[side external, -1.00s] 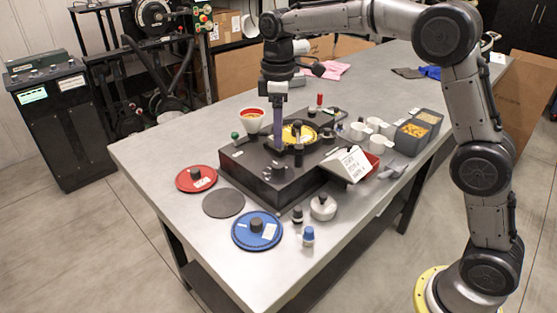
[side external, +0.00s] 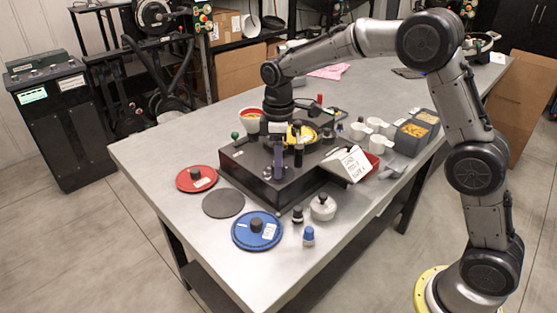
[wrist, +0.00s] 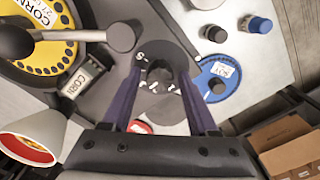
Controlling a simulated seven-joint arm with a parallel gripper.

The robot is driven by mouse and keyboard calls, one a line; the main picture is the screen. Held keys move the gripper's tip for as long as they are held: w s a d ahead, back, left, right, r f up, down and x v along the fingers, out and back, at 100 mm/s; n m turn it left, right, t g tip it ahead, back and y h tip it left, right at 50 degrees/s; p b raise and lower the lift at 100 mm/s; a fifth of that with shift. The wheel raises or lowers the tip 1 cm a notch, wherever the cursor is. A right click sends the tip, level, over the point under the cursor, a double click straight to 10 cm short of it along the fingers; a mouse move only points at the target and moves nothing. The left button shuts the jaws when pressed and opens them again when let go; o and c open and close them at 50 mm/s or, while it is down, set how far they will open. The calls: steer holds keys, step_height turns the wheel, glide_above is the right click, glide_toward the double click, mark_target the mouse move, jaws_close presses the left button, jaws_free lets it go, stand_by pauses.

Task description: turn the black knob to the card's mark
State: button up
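The black knob (wrist: 160,74) sits on the dark box (side external: 240,160), with white marks on the dial around it. In the wrist view my gripper (wrist: 163,78) has its two purple fingers spread, one on each side of the knob. I cannot see a firm contact. In the side view my gripper (side external: 279,162) is low over the box's front part, and its fingers hide most of the knob. The white card (side external: 349,162) leans at the box's right side; its writing is too small to read surely. The knob's pointer is not clear.
A white funnel cup (wrist: 35,135) stands close to my gripper. Red (side external: 197,179) and blue (side external: 257,230) discs lie on the table, with bare table at front left.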

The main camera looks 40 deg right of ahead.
jaws_close()
steer(key=m, duration=0.4)
steer(key=shift+r, duration=0.1)
steer(key=shift+m, duration=1.8)
steer(key=shift+o, duration=1.3)
jaws_free()
